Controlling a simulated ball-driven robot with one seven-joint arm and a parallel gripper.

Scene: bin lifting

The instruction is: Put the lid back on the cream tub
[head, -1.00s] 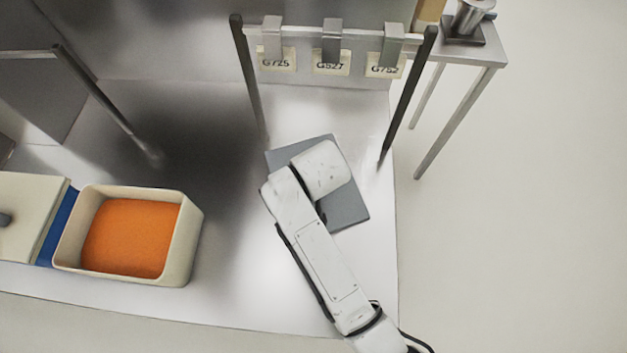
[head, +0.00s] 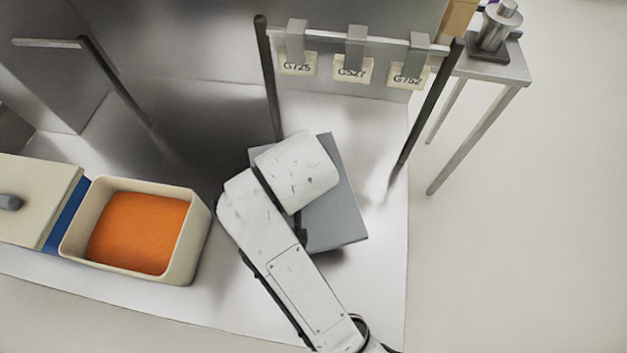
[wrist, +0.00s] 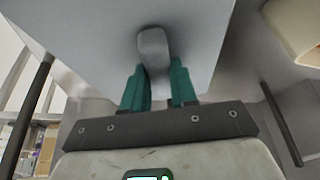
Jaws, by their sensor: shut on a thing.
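The cream tub (head: 186,265) stands open at the left of the bench in the head view, with orange contents (head: 140,232) inside. Its corner also shows at the upper right of the wrist view (wrist: 298,30). A flat grey lid (head: 340,218) is under my arm, to the right of the tub and apart from it. In the wrist view my gripper (wrist: 158,72) has its teal fingers shut on the knob (wrist: 153,47) of this grey lid (wrist: 90,30). The lid appears to be held above the bench, with a shadow below it. My arm hides the fingers in the head view.
A cream lid-like panel (head: 30,205) with a grey handle lies left of the tub, beside a blue strip (head: 66,213). A rail with dark posts (head: 268,80) and hanging labels (head: 352,70) stands behind. Bare bench lies between tub and arm.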

